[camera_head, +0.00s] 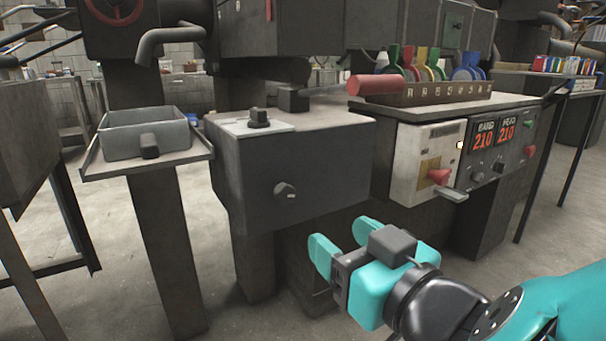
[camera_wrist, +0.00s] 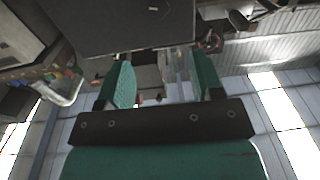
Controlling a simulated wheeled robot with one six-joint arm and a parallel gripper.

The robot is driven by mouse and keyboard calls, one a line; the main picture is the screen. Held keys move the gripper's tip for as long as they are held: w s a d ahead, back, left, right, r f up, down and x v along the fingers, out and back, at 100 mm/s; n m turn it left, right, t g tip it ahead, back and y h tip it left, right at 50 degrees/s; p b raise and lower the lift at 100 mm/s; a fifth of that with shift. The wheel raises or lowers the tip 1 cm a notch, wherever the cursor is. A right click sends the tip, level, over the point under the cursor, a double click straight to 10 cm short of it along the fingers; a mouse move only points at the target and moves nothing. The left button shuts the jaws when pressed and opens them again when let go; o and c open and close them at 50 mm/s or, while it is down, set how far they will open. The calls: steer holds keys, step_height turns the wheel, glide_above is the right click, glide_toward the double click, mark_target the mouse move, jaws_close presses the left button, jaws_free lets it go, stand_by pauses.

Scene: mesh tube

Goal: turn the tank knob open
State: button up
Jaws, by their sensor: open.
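A dark box-shaped tank (camera_head: 320,170) stands in the middle of the head view. A round dark knob (camera_head: 286,190) with a small light mark sits on its front face. A second black knob (camera_head: 259,118) sits on a pale plate on its top; I cannot tell for sure which is the tank knob. My gripper (camera_head: 343,243) is open and empty, below and to the right of the front knob, apart from it. In the wrist view my gripper (camera_wrist: 161,80) shows both green fingers spread, with the dark box (camera_wrist: 115,27) beyond them at the top.
A grey tray (camera_head: 146,140) on a stand is at the left. A control panel with a red knob (camera_head: 439,177) and red digit displays (camera_head: 496,133) is at the right. Floor space in front is clear.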

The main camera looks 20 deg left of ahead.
mark_target(287, 194)
steer(key=p+x, duration=1.1)
steer(key=p, duration=0.1)
steer(key=shift+w+a+r, duration=0.25)
steer(key=shift+w+r, duration=0.05)
steer(key=shift+w, duration=0.05)
steer(key=shift+w+a+f+p, duration=0.1)
steer(key=shift+w+a+p, duration=0.4)
steer(key=shift+p, duration=0.3)
steer(key=shift+w+a+f+p, duration=0.2)
steer(key=shift+a+f+p, duration=0.05)
steer(key=shift+a+p, duration=0.1)
